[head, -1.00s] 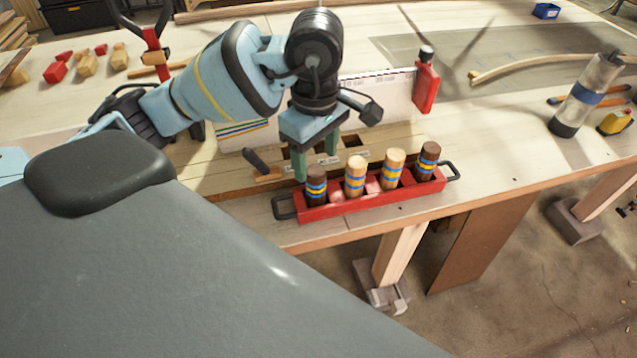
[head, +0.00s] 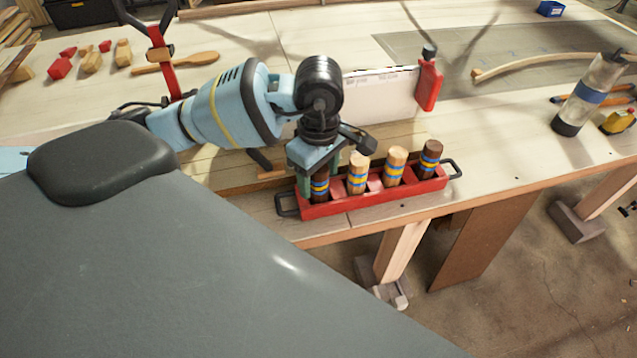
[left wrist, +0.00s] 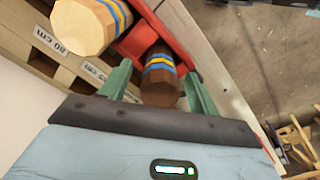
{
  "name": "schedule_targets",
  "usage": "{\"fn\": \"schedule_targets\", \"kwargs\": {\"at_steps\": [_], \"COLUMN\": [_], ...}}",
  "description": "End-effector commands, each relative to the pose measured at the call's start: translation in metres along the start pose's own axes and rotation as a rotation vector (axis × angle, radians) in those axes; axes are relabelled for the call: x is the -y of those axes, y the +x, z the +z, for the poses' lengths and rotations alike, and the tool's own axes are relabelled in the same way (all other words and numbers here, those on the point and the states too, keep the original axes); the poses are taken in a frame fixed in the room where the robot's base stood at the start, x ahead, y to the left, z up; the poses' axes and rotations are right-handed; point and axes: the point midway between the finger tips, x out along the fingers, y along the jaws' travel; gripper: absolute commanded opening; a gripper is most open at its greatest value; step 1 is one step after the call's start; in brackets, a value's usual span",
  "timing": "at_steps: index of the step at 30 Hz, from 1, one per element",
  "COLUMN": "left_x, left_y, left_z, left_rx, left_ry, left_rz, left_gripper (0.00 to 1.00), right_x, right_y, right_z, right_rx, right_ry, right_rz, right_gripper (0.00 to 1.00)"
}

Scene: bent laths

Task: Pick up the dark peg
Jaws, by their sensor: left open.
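A dark brown peg (head: 320,190) with blue and yellow bands stands at the left end of a red tray (head: 375,197). My left gripper (head: 318,178) is above it, pointing down, with its green fingers open. In the left wrist view the dark peg (left wrist: 160,84) lies between the two open fingers, and I cannot tell whether they touch it. A second dark peg (head: 430,158) stands at the tray's right end. Two light pegs (head: 358,172) (head: 394,166) stand between them. My right gripper is not in view.
The tray lies near the bench's front edge. A slotted wooden board with centimetre labels (left wrist: 95,70) is close beside it. Behind stand a white panel (head: 380,95) and a red bottle (head: 428,85). A clear bottle (head: 590,95) stands at the right.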

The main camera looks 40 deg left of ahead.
Motion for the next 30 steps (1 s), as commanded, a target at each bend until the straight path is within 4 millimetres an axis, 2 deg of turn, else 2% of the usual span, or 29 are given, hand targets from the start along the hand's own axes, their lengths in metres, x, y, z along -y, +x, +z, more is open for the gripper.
{"fn": "schedule_targets", "kwargs": {"at_steps": [2,12,23,30], "left_x": [0.000,0.000,0.000,-0.001], "left_y": [0.000,0.000,-0.005,-0.029], "left_z": [0.000,0.000,0.000,0.000], "left_rx": [0.000,0.000,0.001,0.001], "left_ry": [0.000,0.000,0.000,0.000], "left_rz": [0.000,0.000,0.000,0.002], "left_gripper": [0.56,0.11,0.11,0.11], "right_x": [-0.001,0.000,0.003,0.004], "right_y": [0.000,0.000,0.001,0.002], "right_z": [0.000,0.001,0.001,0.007], "right_rx": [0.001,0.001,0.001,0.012], "right_ry": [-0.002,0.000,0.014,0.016], "right_rz": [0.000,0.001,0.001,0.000], "right_gripper": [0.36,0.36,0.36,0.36]}}
